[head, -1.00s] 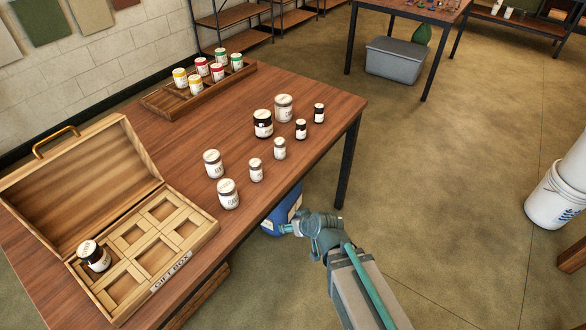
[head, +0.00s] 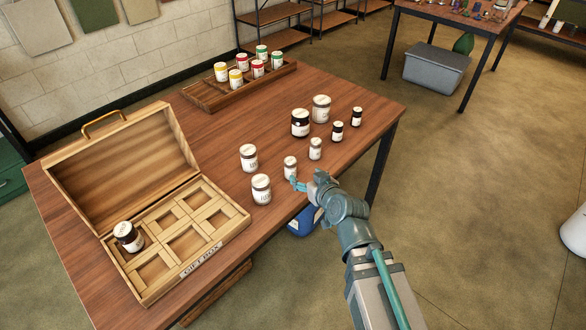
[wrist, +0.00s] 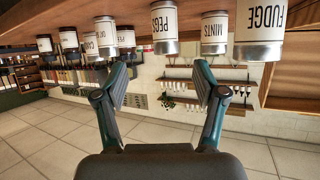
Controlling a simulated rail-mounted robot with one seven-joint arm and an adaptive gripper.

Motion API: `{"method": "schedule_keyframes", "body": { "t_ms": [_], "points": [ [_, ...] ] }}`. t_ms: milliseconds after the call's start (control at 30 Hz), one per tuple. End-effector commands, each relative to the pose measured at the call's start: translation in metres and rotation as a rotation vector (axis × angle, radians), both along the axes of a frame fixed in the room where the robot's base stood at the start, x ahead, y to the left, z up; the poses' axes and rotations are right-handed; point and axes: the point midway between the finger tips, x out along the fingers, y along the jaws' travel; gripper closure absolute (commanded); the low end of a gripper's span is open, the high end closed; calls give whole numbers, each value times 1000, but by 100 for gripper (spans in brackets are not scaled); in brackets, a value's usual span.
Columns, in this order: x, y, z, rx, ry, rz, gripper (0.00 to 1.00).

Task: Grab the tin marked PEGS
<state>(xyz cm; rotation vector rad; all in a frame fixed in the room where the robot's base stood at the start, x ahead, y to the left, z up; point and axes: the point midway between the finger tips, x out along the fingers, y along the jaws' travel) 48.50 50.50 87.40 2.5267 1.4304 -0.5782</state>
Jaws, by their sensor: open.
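The tin marked PEGS (wrist: 164,22), with a white label and silver lid, shows inverted at the top of the wrist view. It appears to be the small pale tin (head: 290,168) near the table's front edge in the head view, where its lettering is too small to read. My gripper (wrist: 160,76) is open and empty, its fingers spread wide. In the wrist view the tin lies beyond the fingertips, between them sideways and nearer the picture's top. In the head view my gripper (head: 297,184) is at the table edge, close beside that tin.
The MINTS tin (wrist: 214,32) and larger FUDGE tin (wrist: 261,30) are right of PEGS in the wrist view. Several other tins, some dark-lidded (head: 300,123), stand behind. An open gift box (head: 225,228) holds one dark jar. A tray (head: 205,98) of coloured tins is at the back.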

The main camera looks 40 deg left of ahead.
Motion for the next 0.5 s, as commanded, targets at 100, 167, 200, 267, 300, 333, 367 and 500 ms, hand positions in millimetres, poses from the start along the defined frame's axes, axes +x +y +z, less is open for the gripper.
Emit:
{"method": "schedule_keyframes", "body": {
  "t_ms": [100,167,200,267,300,333,367,500],
  "points": [
    [-5,10,14,24,-23,13,30],
    [-4,14,16,29,-27,15,30],
    [-3,17,16,29,-28,15,30],
    [0,21,14,29,-27,15,30],
    [3,25,12,29,-27,15,30],
    [5,28,10,29,-27,15,30],
    [7,32,9,29,-27,15,30],
    [16,48,1,28,-26,16,30]
  ]
}}
